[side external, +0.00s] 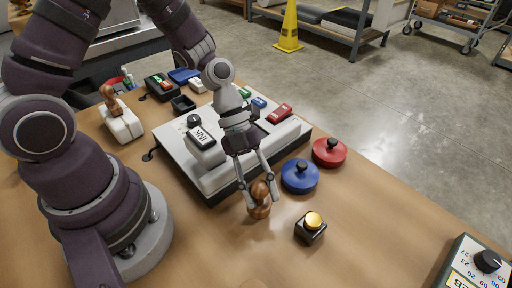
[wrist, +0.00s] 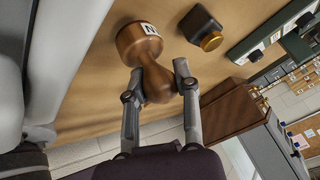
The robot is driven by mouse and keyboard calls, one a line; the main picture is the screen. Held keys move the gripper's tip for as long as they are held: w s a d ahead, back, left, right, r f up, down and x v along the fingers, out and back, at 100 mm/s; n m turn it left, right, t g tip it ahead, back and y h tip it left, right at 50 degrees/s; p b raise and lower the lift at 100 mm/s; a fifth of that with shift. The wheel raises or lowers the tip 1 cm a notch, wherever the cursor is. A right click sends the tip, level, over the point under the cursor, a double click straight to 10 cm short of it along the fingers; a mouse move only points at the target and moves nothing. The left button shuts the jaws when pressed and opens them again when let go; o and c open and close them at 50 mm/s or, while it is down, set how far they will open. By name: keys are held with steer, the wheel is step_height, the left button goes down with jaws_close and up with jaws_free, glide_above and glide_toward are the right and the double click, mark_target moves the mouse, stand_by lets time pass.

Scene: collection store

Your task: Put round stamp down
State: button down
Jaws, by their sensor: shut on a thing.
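The round stamp (side external: 260,205) is brown turned wood with a bulbous handle. My gripper (side external: 258,193) is shut on it at the front edge of the console. In the wrist view the stamp (wrist: 137,42) shows a wide round base with a small white label, and its waisted handle lies between my two fingertips (wrist: 160,80). The stamp is at or very close to the wooden table (side external: 200,240); I cannot tell whether its base touches.
A pale console (side external: 225,178) with an INK block (side external: 202,137) stands just behind. A blue round pad (side external: 299,178) and a red one (side external: 329,152) lie to the right, with a yellow button box (side external: 311,226) nearer. Another wooden stamp (side external: 110,98) stands far left. Bare table lies in front.

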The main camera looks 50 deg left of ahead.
steer(key=shift+f, duration=0.9)
steer(key=c, duration=0.8)
jaws_free()
steer(key=shift+f, duration=0.15)
steer(key=v, duration=1.2)
steer(key=s+a+r+n+t+y, duration=0.1)
steer(key=r+n+t+y, duration=0.1)
steer(key=n, duration=0.6)
steer(key=s+a+r+n+t+y, duration=0.2)
steer(key=r+n+y, duration=0.1)
steer(key=n, duration=0.6)
steer(key=s+a+r+n+t+y, duration=0.1)
steer(key=s+r+n+t+y, duration=0.1)
steer(key=n, duration=0.6)
steer(key=shift+a+r+t+y, duration=0.3)
steer(key=shift+a+r+t, duration=0.1)
steer(key=shift+r, duration=0.35)
